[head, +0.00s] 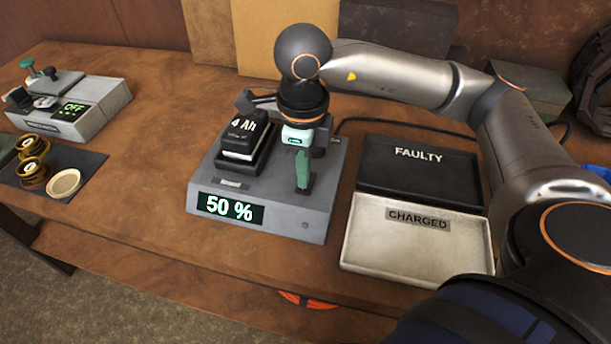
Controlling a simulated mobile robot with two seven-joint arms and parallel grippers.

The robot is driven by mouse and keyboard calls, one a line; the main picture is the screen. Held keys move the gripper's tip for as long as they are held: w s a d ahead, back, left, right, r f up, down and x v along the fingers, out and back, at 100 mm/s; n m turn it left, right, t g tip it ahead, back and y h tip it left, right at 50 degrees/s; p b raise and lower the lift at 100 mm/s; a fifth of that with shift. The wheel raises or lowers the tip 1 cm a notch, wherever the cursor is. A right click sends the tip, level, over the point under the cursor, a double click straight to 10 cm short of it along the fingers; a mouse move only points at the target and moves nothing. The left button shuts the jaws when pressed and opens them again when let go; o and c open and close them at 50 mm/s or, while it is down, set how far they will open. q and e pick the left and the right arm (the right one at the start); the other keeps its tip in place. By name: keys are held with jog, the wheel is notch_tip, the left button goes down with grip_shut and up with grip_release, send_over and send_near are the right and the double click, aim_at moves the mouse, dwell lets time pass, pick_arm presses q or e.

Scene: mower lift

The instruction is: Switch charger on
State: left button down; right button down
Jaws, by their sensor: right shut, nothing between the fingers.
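The grey charger (320,215) stands in the middle of the workbench. Its front display (230,208) reads 50 % in lit digits. A black battery (245,138) marked 4 Ah sits on the left part of its top. My right gripper (303,188) points down over the right part of the charger, beside the battery. Its green and dark fingers are shut with nothing held. It hides part of the charger's top, and I cannot tell whether the fingertips touch it. No switch can be clearly made out there. My left gripper is not in view.
A black FAULTY tray (418,180) and a white CHARGED tray (415,255) lie right of the charger. At the left stands a grey device (98,105) with an OFF display, near a dark mat (85,165) holding round parts. Bench between them is clear.

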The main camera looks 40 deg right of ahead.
notch_tip(320, 180, up, 6)
jog(key=p, duration=0.3)
dwell(0.3)
dwell(0.4)
